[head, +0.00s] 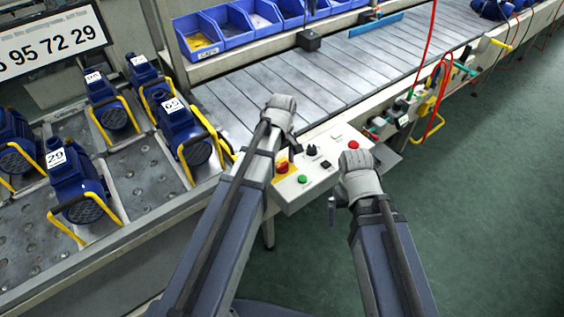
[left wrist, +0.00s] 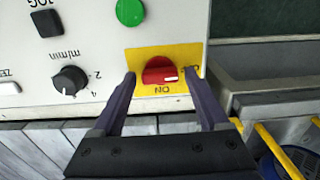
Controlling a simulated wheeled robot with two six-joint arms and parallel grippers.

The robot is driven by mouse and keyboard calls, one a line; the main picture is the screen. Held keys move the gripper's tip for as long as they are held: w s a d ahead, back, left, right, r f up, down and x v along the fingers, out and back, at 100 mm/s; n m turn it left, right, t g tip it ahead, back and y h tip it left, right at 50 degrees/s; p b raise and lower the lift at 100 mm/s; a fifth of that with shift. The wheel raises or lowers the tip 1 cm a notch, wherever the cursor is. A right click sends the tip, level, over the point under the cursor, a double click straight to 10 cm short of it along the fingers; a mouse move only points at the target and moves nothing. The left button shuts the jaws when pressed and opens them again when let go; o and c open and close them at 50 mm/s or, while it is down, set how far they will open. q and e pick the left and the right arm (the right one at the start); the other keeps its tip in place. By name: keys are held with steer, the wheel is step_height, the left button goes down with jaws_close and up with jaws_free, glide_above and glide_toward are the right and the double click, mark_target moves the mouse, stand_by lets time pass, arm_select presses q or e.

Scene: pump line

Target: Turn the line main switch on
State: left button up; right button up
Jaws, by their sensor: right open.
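The line main switch is a red rotary knob (left wrist: 160,72) on a yellow plate (left wrist: 137,62), near the edge of the light control panel. The knob also shows in the head view (head: 282,168). My right gripper (head: 334,208) is open in front of the panel, away from the switch.
The panel also carries a green button (left wrist: 130,12), a black speed knob (left wrist: 70,80), a black button (left wrist: 46,22) and a red button (head: 353,145). A conveyor (head: 330,85) runs behind. Blue pumps (head: 184,130) with yellow handles stand at left. The floor at right is clear.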

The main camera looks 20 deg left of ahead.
arm_select(q)
steer(key=c, duration=1.1)
steer(key=shift+c, duration=0.2)
steer(key=m, duration=0.4)
steer(key=shift+m, duration=0.4)
steer(key=m, duration=0.4)
steer(key=shift+m, duration=0.3)
steer(key=m, duration=0.4)
steer(key=shift+m, duration=2.3)
